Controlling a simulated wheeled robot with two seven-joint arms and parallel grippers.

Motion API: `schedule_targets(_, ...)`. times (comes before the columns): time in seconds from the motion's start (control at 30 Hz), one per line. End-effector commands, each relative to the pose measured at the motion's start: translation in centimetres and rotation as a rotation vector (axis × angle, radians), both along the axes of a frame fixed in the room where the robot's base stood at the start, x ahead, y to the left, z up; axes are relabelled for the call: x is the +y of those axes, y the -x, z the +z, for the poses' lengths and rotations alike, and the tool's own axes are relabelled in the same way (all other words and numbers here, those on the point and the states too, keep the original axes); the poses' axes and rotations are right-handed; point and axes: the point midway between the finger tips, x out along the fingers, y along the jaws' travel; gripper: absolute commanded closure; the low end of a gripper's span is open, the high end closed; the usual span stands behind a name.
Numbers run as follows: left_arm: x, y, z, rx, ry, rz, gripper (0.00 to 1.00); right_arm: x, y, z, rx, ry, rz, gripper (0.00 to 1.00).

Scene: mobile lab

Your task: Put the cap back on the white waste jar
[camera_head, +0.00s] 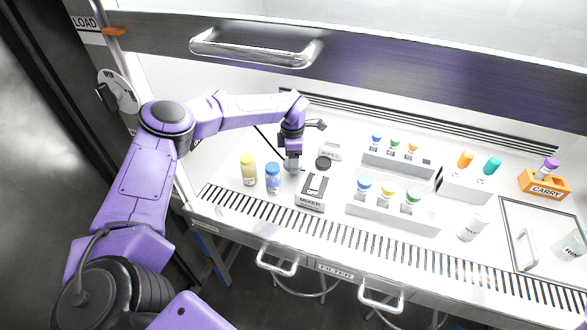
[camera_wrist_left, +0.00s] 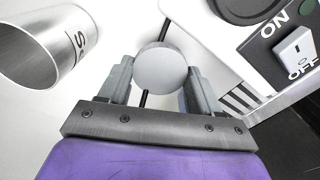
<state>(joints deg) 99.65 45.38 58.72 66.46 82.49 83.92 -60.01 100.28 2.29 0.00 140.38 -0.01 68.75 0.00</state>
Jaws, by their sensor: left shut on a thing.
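The white waste jar (camera_head: 472,228) stands upright on the right part of the bench, near the front grille. Whether its top is open is too small to tell. My left gripper (camera_head: 293,165) is low over the left part of the bench, between the blue-capped bottle and the mixer, far to the left of the jar. In the left wrist view its fingers are shut on a round pale grey disc (camera_wrist_left: 161,67), which looks like the cap. The disc's underside is hidden. My right gripper is not in view.
The mixer (camera_head: 312,203) is just right of my left gripper. Yellow-capped (camera_head: 248,170) and blue-capped (camera_head: 273,179) bottles stand to its left. Racks of capped vials (camera_head: 392,213) lie between gripper and jar. An orange carrier (camera_head: 544,187) is far right. The raised sash (camera_head: 400,62) hangs above.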

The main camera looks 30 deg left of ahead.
Motion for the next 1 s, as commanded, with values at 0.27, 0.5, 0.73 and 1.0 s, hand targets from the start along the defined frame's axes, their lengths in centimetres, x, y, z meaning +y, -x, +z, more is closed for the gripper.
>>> schedule_targets(0.27, -4.0, 2.2, 5.1, -0.004, 0.001, -0.005, 0.65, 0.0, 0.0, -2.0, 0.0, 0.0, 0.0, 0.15)
schedule_targets(0.5, -9.0, 5.0, 7.8, -0.003, -0.001, -0.005, 0.65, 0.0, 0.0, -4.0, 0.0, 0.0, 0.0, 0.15)
schedule_targets(0.73, -11.7, 6.6, 9.4, 0.001, -0.001, -0.002, 0.65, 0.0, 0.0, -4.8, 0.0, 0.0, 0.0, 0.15)
schedule_targets(1.0, -12.2, 6.9, 9.7, 0.001, 0.0, 0.0, 0.65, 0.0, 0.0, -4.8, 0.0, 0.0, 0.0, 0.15)
